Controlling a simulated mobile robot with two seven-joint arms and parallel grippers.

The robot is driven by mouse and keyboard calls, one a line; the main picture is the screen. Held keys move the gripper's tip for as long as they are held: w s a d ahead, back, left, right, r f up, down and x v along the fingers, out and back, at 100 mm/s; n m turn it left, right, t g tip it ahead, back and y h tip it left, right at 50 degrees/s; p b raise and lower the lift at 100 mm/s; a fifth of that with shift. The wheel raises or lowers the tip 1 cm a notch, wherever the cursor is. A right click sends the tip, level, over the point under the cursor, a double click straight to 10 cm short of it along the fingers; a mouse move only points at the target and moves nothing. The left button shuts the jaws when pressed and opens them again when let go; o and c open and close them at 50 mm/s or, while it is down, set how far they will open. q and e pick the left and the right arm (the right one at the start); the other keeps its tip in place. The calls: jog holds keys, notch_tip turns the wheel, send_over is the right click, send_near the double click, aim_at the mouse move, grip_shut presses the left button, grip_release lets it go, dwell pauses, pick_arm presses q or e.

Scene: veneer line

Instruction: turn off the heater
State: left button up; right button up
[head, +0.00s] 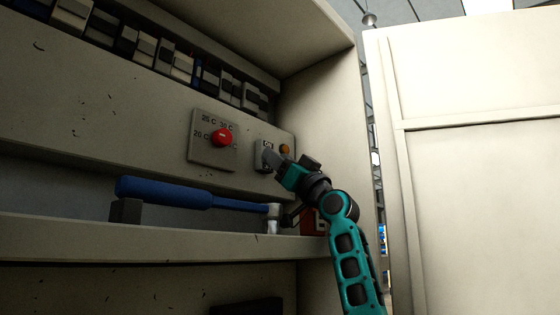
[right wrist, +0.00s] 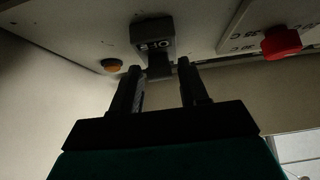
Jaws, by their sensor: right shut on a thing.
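The heater panel has a small switch (head: 267,144) in a grey housing with a short label at its top. The switch also shows in the right wrist view (right wrist: 153,30), with a dark lever between my fingers. My right gripper (head: 271,158) is at this switch and shut on its lever; the right wrist view shows the two fingers (right wrist: 160,82) either side of it. The fingers hide part of the switch in the head view, and I cannot tell the lever's position. An orange lamp (head: 284,148) sits just right of the switch. My left gripper is not in view.
A red dial (head: 221,137) with temperature marks is left of the switch. Above is a row of grey and black breakers (head: 180,65). A blue-handled hammer (head: 165,192) lies on the shelf (head: 80,235) below. A pale cabinet side wall (head: 325,110) stands close on the right.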

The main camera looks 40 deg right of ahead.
jog(key=o, duration=1)
jog(key=shift+o, duration=0.2)
jog(key=shift+f, duration=0.1)
jog(key=s+d+b, duration=0.1)
jog(key=s+b, duration=0.1)
jog(key=s, duration=1.1)
jog(key=shift+f, duration=0.3)
